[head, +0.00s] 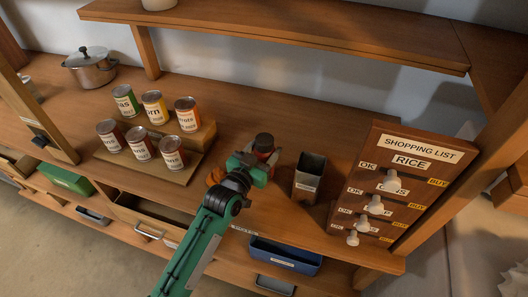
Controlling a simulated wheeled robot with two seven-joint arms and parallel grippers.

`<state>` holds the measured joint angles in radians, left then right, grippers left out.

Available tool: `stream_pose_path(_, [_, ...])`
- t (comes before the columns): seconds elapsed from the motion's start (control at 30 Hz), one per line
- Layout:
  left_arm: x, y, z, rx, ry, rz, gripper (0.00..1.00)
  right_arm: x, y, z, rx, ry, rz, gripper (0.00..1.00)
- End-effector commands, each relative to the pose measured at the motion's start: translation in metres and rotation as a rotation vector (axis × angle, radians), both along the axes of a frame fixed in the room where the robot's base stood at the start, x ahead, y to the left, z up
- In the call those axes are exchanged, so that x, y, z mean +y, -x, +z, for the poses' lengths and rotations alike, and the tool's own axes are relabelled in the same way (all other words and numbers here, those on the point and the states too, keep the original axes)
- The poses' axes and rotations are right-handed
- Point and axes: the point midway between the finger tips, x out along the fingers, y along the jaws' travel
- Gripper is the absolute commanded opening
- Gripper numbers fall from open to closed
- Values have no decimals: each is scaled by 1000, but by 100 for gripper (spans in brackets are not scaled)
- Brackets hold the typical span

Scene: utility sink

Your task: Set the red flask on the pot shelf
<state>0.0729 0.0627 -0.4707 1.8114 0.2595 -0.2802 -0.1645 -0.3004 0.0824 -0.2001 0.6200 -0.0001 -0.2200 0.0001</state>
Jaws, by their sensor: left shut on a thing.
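The red flask (264,143) stands on the wooden counter near the middle of the head view, with a dark cap on top. My left gripper (252,169) reaches it from the front and is shut on it. The gripper hides the flask's lower part, and I cannot tell whether its base touches the counter. A wooden upper shelf (290,25) runs along the wall, with a pale vessel (158,3) cut off at the top edge. A lidded metal pot (90,70) stands on the counter at the back left. My right gripper is not in view.
Several cans stand on a stepped wooden rack (200,137) to the left. A dark open box (309,178) is close right of the flask, beside the shopping list board (402,185). An open drawer (150,215) and a blue bin (286,256) are below the counter's front.

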Motion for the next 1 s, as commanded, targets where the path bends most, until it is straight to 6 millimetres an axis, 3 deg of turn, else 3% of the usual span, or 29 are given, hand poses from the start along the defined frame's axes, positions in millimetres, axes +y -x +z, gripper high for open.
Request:
stream_pose_path(0.13, [0,0,-15,0,1,0,23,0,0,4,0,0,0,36])
stream_pose_path(0.5, [0,0,-20,-2,2,0,23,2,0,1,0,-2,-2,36])
stream_pose_path(0.53, [0,0,-20,0,1,0,59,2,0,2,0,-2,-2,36])
stream_pose_path(0.63, [0,0,-20,0,1,0,77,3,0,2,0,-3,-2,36])
stream_pose_path(1.0, [2,3,-19,1,1,0,77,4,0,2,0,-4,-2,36])
